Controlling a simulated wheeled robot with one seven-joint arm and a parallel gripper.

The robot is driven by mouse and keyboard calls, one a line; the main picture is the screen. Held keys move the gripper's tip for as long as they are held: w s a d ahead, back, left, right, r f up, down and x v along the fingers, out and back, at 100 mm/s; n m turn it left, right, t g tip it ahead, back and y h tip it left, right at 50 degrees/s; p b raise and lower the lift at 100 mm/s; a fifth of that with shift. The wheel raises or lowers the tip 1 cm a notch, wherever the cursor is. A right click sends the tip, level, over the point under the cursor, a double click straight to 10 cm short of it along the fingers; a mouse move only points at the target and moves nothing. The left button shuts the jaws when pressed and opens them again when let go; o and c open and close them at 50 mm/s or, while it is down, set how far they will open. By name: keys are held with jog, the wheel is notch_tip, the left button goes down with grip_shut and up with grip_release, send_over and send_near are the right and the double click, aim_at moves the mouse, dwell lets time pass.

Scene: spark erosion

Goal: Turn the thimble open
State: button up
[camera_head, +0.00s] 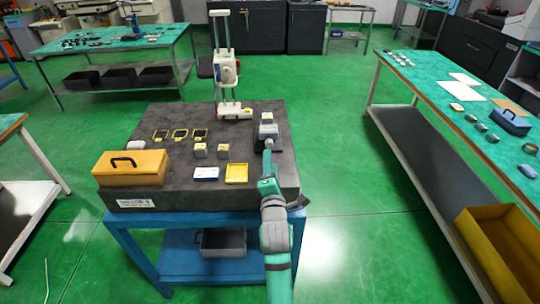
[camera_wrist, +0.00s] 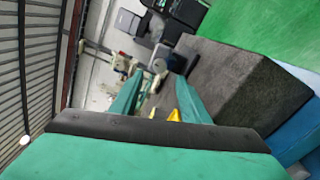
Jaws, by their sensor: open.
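A grey device (camera_head: 268,131) stands near the right edge of the dark stone block (camera_head: 285,160), with a small light and yellow part behind it. It may bear the thimble, but the thimble is too small to make out for certain. My gripper (camera_head: 267,152) is at the near side of this device, and I cannot tell whether they touch. In the wrist view my gripper (camera_wrist: 158,78) has its two green fingers spread apart. A grey device (camera_wrist: 160,60) shows beyond the fingertips. No object is clearly held between the fingers.
A yellow box with a black handle (camera_head: 132,168) is at the block's left. Small grey blocks (camera_head: 200,150), a yellow tray (camera_head: 237,173) and a blue-white case (camera_head: 206,173) lie mid-block. A tall white stand (camera_head: 226,70) rises behind. Green floor is free at right.

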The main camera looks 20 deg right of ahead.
jog(key=shift+v, duration=1.5)
jog(key=shift+w, duration=0.15)
jog(key=s+a+f+m+y, duration=0.1)
jog(key=s+a+f+m, duration=0.4)
jog(key=s+a+f, duration=0.4)
jog(key=s+a+f+m+y, duration=0.1)
jog(key=s+a+f+m, duration=0.55)
jog(key=s, duration=0.45)
jog(key=s+a+m+g+y, duration=0.1)
jog(key=s+a+m, duration=0.1)
jog(key=s, duration=1.1)
jog(key=s+a+m+g+y, duration=0.1)
jog(key=s+m, duration=0.3)
jog(key=s, duration=0.8)
jog(key=shift+s+a+f+m+y, duration=0.4)
jog(key=shift+a+y, duration=0.1)
jog(key=shift+a, duration=0.3)
jog(key=shift+w, duration=0.15)
